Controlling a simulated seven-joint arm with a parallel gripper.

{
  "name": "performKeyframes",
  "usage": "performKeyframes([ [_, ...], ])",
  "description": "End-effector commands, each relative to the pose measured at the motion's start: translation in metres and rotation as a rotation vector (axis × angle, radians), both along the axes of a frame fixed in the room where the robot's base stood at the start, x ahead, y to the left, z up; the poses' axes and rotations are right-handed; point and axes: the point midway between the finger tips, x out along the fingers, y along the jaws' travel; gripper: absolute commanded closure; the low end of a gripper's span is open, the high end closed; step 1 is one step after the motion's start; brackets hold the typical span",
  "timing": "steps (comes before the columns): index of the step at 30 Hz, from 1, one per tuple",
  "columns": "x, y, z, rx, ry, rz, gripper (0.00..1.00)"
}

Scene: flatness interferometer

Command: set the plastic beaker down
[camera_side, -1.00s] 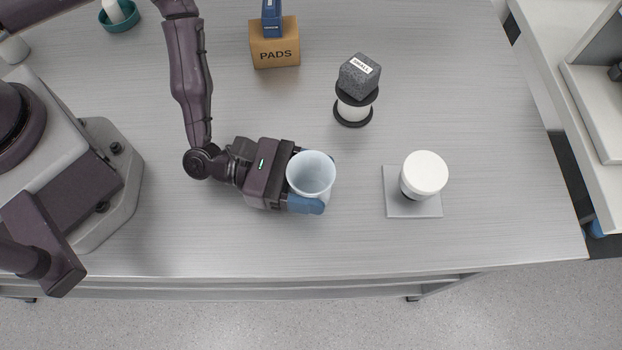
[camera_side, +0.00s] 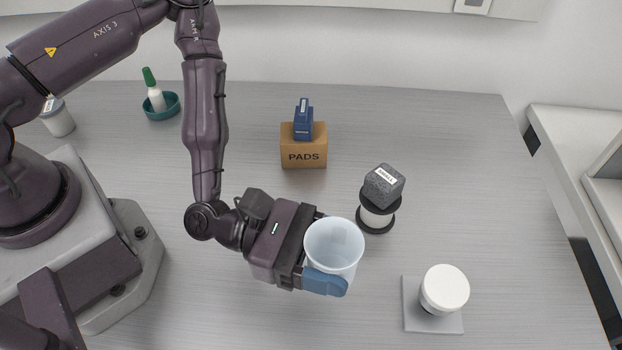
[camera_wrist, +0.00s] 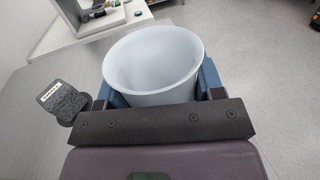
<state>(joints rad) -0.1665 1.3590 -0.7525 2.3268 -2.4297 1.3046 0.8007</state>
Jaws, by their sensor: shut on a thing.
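The plastic beaker (camera_side: 333,240) is pale, translucent and open at the top. It is upright in my gripper (camera_side: 336,258), whose blue-tipped fingers are shut on its sides. The wrist view shows the beaker (camera_wrist: 152,65) between both fingers, looking empty. In the side view it is left of the white-lidded jar and in front of the black-flanged spool. Its base is hidden, so I cannot tell whether it touches the table.
The white-lidded jar (camera_side: 444,288) stands on a grey square plate (camera_side: 418,322). A dark labelled block (camera_side: 384,184) sits on the spool (camera_side: 376,218). A PADS box (camera_side: 303,155) with a blue item (camera_side: 303,122) is behind. Bare table (camera_side: 510,200) lies to the right.

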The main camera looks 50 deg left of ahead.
Motion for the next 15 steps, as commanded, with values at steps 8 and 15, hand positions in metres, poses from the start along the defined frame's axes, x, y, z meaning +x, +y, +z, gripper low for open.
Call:
performKeyframes([
  [8, 0.038, 0.045, 0.017, -0.002, -0.014, 0.053, 0.61],
  [15, 0.097, 0.147, 0.051, -0.001, -0.016, 0.232, 0.61],
])
